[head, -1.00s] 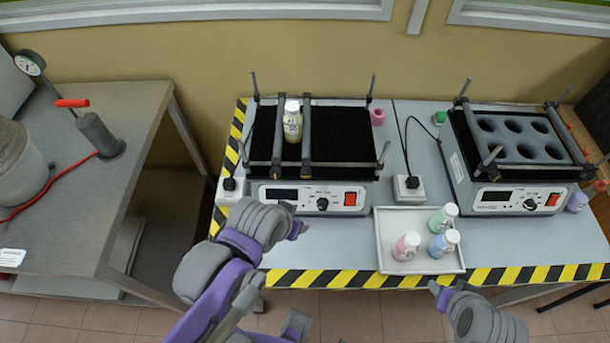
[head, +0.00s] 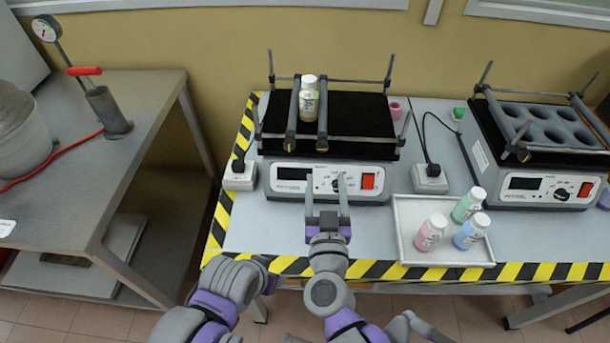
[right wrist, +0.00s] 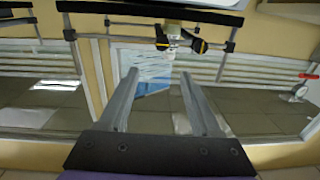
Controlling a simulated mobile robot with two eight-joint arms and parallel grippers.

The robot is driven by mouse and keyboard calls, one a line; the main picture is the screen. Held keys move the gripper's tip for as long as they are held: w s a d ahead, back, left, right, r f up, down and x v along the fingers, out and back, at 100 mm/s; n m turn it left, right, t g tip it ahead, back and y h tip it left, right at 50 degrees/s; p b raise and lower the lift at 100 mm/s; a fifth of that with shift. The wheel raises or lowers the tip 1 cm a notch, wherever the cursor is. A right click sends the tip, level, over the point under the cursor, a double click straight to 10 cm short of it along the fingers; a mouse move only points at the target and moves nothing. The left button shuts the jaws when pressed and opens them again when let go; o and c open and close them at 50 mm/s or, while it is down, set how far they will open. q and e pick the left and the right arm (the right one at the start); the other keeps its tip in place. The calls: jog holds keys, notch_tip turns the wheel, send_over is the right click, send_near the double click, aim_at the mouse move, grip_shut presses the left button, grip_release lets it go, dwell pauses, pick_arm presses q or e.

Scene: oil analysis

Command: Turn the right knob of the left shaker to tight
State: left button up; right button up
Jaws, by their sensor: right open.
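The left shaker (head: 310,178) has a black platform with two clamp bars. The right bar ends at the front in a dark knob, the right knob (head: 322,145); a similar left knob (head: 290,144) is beside it. A bottle with pale yellow contents (head: 308,103) stands between the bars. My right gripper (head: 325,176) is open in front of the shaker's panel, below the knobs in the picture. In the right wrist view its spread fingers (right wrist: 163,82) hold nothing, with the knobs beyond the tips. My left gripper (head: 271,277) is low at the front edge; its jaws are unclear.
A white tray (head: 403,238) with three capped bottles sits right of my right gripper. Another shaker (head: 540,187) stands farther right. A power adapter (head: 430,180) is between the shakers. A grey side table (head: 140,100) is at left.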

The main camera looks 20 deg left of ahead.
aim_at(322, 148)
jog(key=shift+h, duration=0.3)
jog(key=x, duration=0.7)
jog(key=f+b+x, duration=0.1)
jog(key=x, duration=0.2)
jog(key=shift+w+a, duration=0.1)
jog(key=shift+a, duration=0.4)
grip_shut()
